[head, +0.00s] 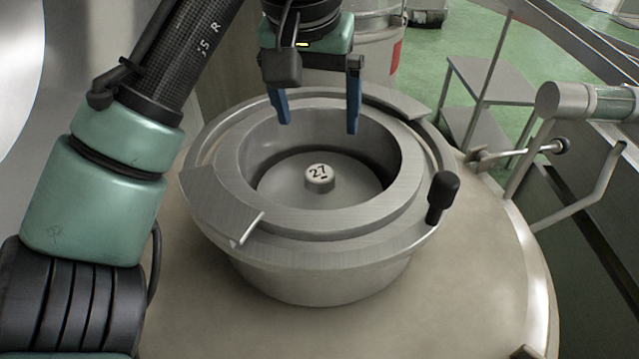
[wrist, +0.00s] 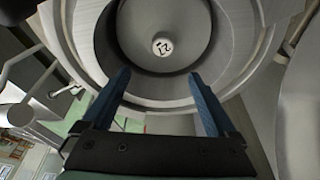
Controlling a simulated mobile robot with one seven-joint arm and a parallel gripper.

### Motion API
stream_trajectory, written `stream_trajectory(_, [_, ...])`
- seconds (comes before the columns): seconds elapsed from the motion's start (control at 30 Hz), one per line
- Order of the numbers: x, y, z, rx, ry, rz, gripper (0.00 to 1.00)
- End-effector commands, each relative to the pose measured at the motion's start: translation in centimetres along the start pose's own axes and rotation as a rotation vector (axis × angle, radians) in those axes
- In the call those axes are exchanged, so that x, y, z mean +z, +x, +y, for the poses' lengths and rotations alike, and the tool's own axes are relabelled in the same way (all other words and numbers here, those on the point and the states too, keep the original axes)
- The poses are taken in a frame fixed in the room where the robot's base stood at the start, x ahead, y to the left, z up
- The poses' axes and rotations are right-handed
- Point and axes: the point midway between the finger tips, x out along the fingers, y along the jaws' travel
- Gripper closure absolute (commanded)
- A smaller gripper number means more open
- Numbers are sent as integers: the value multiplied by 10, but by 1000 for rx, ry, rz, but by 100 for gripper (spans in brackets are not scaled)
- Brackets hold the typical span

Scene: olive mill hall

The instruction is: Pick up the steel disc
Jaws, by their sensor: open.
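The steel disc (head: 283,187) lies flat inside a round steel vessel (head: 320,275). A short pale knob (head: 319,178) marked 27 stands at its middle. In the wrist view the disc (wrist: 188,32) and its knob (wrist: 163,44) show near the top. My gripper (head: 318,127) hangs above the far part of the vessel's ring, with its two blue fingers spread and nothing between them. In the wrist view my gripper (wrist: 160,73) is apart from the knob, which lies beyond the fingertips.
The vessel's thick raised ring (head: 240,180) surrounds the disc. A black-knobbed lever (head: 442,195) stands at its right. The vessel sits on a round beige top (head: 480,310). A metal pipe and handle (head: 590,105) are at the right, a steel container (head: 365,45) behind.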

Motion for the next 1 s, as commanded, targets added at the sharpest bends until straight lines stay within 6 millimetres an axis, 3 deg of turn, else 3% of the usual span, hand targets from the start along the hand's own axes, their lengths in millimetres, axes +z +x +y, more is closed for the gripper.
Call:
stream_trajectory(0.4, [3, 65, -2, 0, -3, -12, 7])
stream_trajectory(0.67, [4, 85, -3, -1, -3, -11, 7])
stream_trajectory(1.0, [7, 126, -6, -1, -2, -8, 7])
